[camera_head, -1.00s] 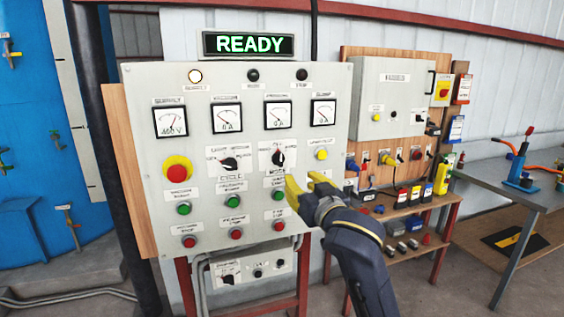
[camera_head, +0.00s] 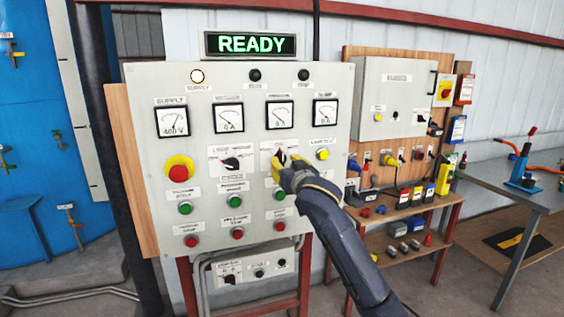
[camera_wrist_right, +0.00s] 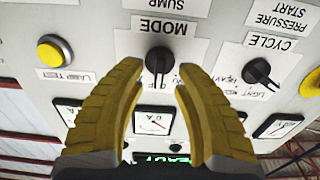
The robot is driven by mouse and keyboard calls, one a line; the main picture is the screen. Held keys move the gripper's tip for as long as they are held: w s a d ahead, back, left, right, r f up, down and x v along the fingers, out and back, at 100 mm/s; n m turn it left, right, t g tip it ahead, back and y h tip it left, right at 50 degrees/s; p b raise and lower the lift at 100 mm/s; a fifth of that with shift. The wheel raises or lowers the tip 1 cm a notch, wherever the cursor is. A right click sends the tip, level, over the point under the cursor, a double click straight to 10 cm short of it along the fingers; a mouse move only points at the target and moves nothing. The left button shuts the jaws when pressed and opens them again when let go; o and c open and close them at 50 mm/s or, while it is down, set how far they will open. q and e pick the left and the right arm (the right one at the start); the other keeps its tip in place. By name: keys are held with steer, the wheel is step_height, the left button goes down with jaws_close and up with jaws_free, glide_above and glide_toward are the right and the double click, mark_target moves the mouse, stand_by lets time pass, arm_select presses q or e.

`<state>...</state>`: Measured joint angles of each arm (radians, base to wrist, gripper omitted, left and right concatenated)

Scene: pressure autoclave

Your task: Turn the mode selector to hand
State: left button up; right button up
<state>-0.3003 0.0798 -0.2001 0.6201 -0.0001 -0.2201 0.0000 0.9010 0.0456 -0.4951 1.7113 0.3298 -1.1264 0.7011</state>
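The mode selector (camera_wrist_right: 159,62) is a black rotary knob on a white plate labelled MODE. In the right wrist view it sits between and just beyond the fingertips of my right gripper (camera_wrist_right: 157,68). The yellow fingers are open on either side of it, with a gap to the knob. In the head view my right gripper (camera_head: 287,166) covers most of the selector on the grey control panel (camera_head: 340,100). The position lettering beside the knob is partly hidden, so I cannot read its setting. My left gripper is not in view.
The cycle selector (camera_head: 232,163) is left of the mode selector, and the yellow lamp test button (camera_head: 323,154) is right. A red emergency button (camera_head: 178,172) and several green and red buttons surround them. The display (camera_head: 250,44) reads READY. A cluttered shelf (camera_head: 408,208) stands at right.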

mark_target(283, 162)
steer(key=shift+x, duration=1.5)
steer(key=shift+c, duration=0.4)
jaws_close()
